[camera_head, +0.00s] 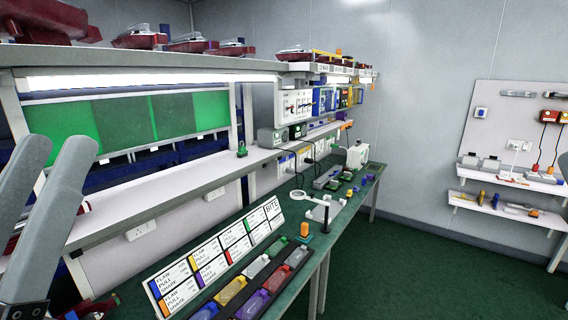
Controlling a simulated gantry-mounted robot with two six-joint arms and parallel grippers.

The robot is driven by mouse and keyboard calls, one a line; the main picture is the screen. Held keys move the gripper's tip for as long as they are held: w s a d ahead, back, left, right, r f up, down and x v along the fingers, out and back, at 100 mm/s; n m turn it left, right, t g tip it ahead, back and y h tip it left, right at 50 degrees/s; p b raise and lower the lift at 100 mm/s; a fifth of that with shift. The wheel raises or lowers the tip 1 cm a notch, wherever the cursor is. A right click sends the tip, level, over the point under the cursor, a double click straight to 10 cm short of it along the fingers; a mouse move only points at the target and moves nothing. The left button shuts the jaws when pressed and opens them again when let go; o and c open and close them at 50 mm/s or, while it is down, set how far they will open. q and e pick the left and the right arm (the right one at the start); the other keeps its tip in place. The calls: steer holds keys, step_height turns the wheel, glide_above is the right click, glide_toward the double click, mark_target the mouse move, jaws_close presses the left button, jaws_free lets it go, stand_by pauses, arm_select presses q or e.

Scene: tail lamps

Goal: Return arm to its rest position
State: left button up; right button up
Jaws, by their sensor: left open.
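My left gripper (57,152) is at the left edge of the head view. Its two pale grey fingers point up and stand apart, with nothing between them. The fingers are in front of the white shelf and the green panels, and appear close to the camera. A dark part of my left arm shows at the lower left corner. My right gripper is not in view.
A green-topped bench (330,228) runs away from me, with a label board (222,255) and trays of coloured lamps (257,275). A white magnifier stand (318,207) is behind them. A white shelf (165,190) is at left. Open green floor is at right.

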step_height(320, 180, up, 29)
steer(key=p, duration=2.4)
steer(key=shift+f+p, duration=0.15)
steer(key=shift+p, duration=0.25)
